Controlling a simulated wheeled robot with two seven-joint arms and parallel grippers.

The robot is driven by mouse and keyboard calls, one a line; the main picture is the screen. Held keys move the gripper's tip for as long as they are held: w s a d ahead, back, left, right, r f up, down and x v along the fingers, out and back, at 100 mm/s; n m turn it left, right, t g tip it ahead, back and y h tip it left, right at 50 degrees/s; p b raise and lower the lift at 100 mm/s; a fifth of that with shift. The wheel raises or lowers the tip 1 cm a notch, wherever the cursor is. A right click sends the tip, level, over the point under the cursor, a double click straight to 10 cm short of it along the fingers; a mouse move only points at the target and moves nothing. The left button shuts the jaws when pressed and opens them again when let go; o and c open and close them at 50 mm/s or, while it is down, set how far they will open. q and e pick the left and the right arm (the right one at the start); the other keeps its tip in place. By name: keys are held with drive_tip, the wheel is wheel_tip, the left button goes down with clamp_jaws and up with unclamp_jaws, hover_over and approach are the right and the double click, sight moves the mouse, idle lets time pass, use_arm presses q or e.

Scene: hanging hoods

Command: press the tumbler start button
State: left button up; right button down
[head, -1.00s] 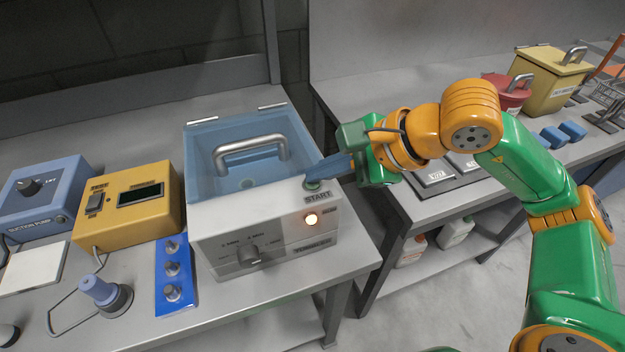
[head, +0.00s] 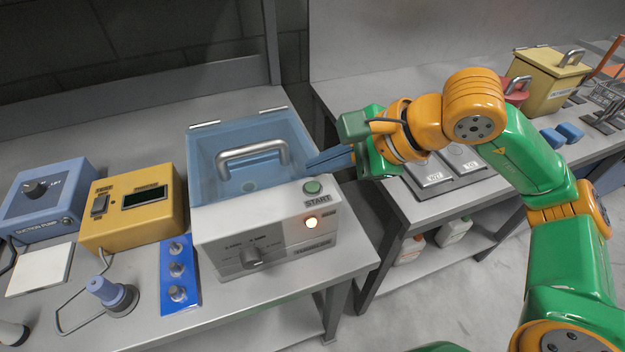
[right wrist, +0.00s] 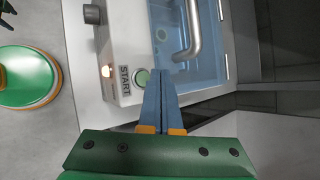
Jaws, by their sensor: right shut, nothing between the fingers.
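The tumbler (head: 222,226) is a white box with a translucent blue lid and a metal handle, standing on the bench. Its green start button (head: 313,187) sits on the top right of the white panel, above the word START. In the right wrist view the button (right wrist: 142,77) shows beside the fingertips (right wrist: 160,73). My left gripper is not in view.
A yellow box (head: 133,229) with a display and a blue suction pump (head: 40,203) stand left of the tumbler. A blue strip with knobs (head: 178,283) lies in front. A gap separates this bench from the right one, which holds a yellow bin (head: 545,84).

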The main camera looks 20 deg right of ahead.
wheel_tip(320, 180, up, 4)
drive_tip(key=p, duration=0.2)
drive_tip(key=shift+r+p, duration=0.1)
drive_tip(key=shift+p, duration=0.3)
idle(0.4)
